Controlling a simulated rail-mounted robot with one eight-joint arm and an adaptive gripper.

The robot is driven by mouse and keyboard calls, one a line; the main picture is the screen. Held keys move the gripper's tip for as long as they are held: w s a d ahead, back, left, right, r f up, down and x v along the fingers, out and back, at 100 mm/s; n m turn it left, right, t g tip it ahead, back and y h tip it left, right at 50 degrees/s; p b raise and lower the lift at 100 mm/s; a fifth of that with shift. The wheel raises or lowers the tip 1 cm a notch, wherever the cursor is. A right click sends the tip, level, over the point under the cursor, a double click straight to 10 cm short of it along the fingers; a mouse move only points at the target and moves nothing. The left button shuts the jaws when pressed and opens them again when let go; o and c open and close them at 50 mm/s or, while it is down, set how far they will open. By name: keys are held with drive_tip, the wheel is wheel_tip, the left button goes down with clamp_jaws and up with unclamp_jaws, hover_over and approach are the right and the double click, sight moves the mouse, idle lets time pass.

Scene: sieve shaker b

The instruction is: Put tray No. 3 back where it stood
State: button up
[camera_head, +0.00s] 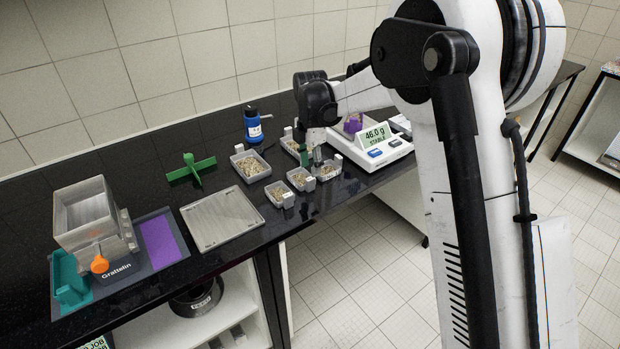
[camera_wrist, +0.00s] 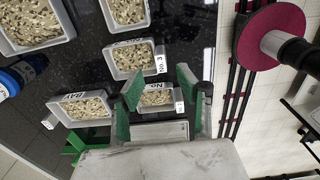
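Tray No. 3 (camera_wrist: 136,77) is a small grey tray of pale grains with a white "No. 3" label in the wrist view. It stands on the black bench, apart from my fingers. My gripper (camera_wrist: 158,82) is open, its two green-padded fingers apart. Another small labelled tray (camera_wrist: 160,110) shows between the fingers; its number is partly hidden, and no contact is clear. In the head view my gripper (camera_head: 316,166) points down over the small-tray group. I cannot read the tray labels there.
A scale (camera_head: 372,150) reading 46.0 g carries a purple object (camera_head: 353,122). A blue bottle (camera_head: 253,126), a larger grain tray (camera_head: 236,158) and a green cross (camera_head: 191,168) stand nearby. A flat grey plate (camera_head: 222,218) and a Grattelin device (camera_head: 95,225) stand left. Bench shows bare between them.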

drive_tip(key=s+d+r+m+t, duration=0.2)
drive_tip(key=s+d+r+m, duration=0.4)
drive_tip(key=s+r, duration=0.25)
drive_tip(key=s+d+r+m+t, duration=0.1)
drive_tip(key=s+d+r+m, duration=0.45)
drive_tip(key=s+r, duration=0.3)
drive_tip(key=s+d+f+m+t, duration=0.1)
drive_tip(key=s+d+m, duration=0.3)
drive_tip(key=s, duration=0.6)
drive_tip(key=s+d+f+m+t, duration=0.2)
drive_tip(key=s+d+m+t, duration=0.1)
drive_tip(key=s+m, duration=0.6)
drive_tip(key=shift+s+d+f, duration=0.25)
drive_tip(key=shift+s+d, duration=0.3)
drive_tip(key=shift+d, duration=0.05)
drive_tip(key=shift+m, duration=0.25)
wheel_tip(320, 180, down, 2)
drive_tip(key=b, duration=0.2)
drive_tip(key=shift+f+b, duration=0.25)
drive_tip(key=shift+b, duration=0.15)
